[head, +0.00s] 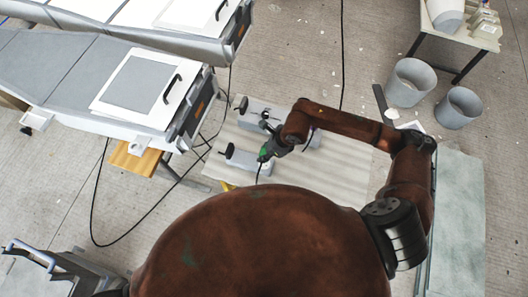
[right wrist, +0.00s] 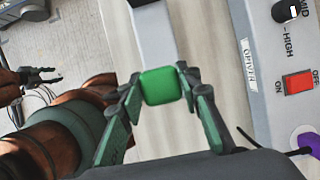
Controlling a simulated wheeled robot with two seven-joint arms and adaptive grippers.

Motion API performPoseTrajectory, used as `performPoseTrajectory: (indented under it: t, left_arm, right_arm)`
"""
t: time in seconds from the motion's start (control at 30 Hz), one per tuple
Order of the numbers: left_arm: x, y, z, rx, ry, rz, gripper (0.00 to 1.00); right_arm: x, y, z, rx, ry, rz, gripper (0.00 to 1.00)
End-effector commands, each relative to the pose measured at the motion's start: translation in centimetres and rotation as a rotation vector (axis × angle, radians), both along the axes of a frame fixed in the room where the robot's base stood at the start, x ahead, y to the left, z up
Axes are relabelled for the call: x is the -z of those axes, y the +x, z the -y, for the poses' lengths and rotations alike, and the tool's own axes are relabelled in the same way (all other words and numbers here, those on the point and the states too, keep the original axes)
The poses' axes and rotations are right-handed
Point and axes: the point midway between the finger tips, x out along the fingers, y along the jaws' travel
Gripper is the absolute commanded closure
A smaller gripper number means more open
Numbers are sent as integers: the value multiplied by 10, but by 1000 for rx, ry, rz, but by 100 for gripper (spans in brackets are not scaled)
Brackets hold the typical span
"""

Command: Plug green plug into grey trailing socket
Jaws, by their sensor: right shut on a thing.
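My right gripper (head: 265,154) is shut on the green plug (right wrist: 160,86), which sits between its fingertips in the right wrist view. The plug also shows as a small green spot in the head view (head: 264,155). A long grey block (right wrist: 152,38) lies just beyond the plug; I cannot tell whether it is the trailing socket or whether the plug touches it. My left gripper (right wrist: 42,86) shows at the left of the right wrist view, with its fingers apart and empty. It is out of the head view.
Pale units with black knobs (head: 245,160) stand on a light bench (head: 340,165) around my right gripper. A control panel (right wrist: 290,60) has a red switch. Black cable loops over the floor. Two grey bins (head: 409,82) stand at the right.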

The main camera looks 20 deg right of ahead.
Motion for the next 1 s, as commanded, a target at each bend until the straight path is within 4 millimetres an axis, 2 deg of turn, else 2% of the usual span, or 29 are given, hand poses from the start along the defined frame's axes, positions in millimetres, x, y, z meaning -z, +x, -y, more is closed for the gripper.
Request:
performPoseTrajectory:
  t: [0.7,1.0]
  left_arm:
    - [34,-7,1,0,0,-12,60]
    - [35,-8,0,-1,0,-13,60]
  right_arm:
    - [54,0,0,0,1,-1,90]
    - [57,0,0,-1,0,0,90]
